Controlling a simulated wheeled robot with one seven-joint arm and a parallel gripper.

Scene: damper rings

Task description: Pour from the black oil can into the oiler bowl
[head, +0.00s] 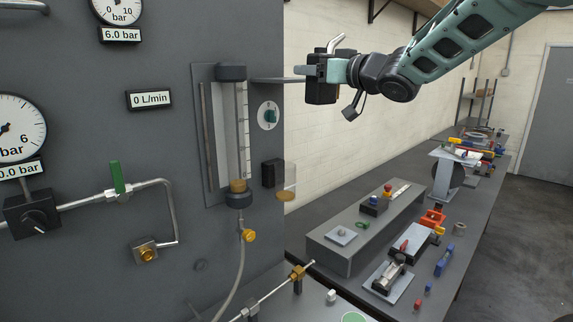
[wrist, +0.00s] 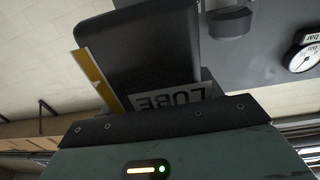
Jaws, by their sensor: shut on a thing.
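My gripper (head: 318,72) is shut on the black oil can (head: 322,93), up at the right edge of the grey panel. A pale spout (head: 337,43) rises above the can, which looks roughly upright. In the wrist view the can (wrist: 140,50) fills the upper middle, with an upside-down LUBE label (wrist: 178,98) and a yellow strip (wrist: 97,75) along one side. What looks like the oiler bowl (head: 289,175) is a clear cup with amber at its bottom, beside a black block (head: 272,173). The can is well above the bowl, not touching it.
A flow tube unit (head: 231,130) stands on the panel left of the bowl. A thin grey plate (head: 280,80) juts from the panel near my gripper. Below right, a long bench (head: 340,250) carries blocks and tools. The air between can and bowl looks clear.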

